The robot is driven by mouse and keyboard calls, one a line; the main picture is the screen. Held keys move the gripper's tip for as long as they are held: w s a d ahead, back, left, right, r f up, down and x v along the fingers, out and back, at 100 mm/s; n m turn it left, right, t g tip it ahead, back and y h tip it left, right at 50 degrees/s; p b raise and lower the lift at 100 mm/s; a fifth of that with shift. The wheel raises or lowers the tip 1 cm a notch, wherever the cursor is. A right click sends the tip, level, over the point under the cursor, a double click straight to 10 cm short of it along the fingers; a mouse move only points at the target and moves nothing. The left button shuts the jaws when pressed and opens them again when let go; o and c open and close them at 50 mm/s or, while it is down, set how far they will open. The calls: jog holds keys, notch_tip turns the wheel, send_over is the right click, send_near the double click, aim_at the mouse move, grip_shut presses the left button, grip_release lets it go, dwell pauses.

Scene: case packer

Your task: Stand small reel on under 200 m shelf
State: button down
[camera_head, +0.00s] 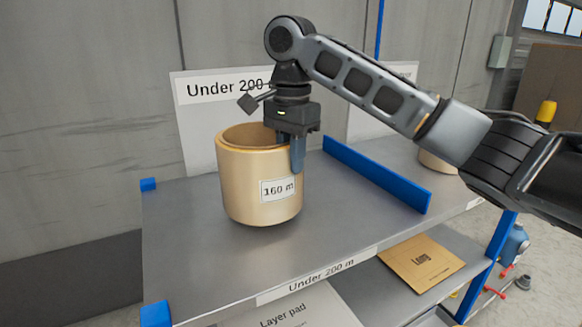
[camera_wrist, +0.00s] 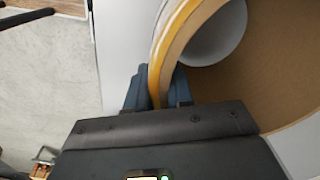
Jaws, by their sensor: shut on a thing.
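The small reel (camera_head: 247,193) is a tan, hollow cylinder with a white "160 m" label. In the head view it is upright over the grey shelf (camera_head: 330,228), whose front edge reads "Under 200 m"; whether its base touches the surface I cannot tell. My gripper (camera_head: 297,155) points down at the reel's right rim, one finger outside and the other hidden inside. In the wrist view my gripper (camera_wrist: 160,90) is shut on the wall of the reel (camera_wrist: 275,75), with the reel's open inside to the right.
A blue divider (camera_head: 376,174) stands right of the reel. Beyond it another tan reel (camera_head: 437,163) is partly hidden by my arm. Blue posts mark the left corners. The shelf is clear left of the reel.

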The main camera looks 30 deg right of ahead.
jog(key=shift+f, duration=1.1)
jog(key=c, duration=1)
grip_release()
jog(key=shift+f, duration=0.2)
notch_tip(320, 180, up, 12)
jog(key=shift+r, duration=0.15)
